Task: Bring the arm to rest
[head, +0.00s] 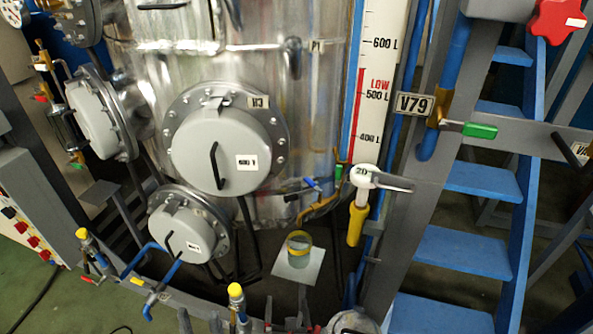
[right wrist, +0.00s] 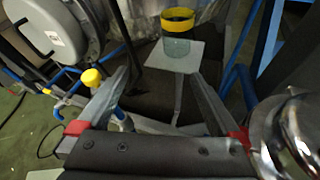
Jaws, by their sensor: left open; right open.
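My right gripper (head: 286,308) shows at the bottom edge of the head view, its two fingers apart with nothing between them. In the right wrist view my right gripper (right wrist: 160,88) is open and empty, with red marks at the finger bases. My left gripper (head: 200,319) shows only as fingertips at the bottom edge, open and apart from anything. A clear jar with a yellow rim (head: 299,247) stands upright on a light square plate (head: 312,268), beyond the right gripper. The jar (right wrist: 177,46) and plate (right wrist: 188,63) also show in the right wrist view, clear of the fingers.
A large metal tank (head: 330,120) with round grey hatches (head: 200,165) fills the back. A yellow-topped valve (head: 235,290) stands left of my right gripper; a chrome part (head: 352,322) is to its right. Blue stairs (head: 460,255) are at the right, a level scale (head: 375,60) behind.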

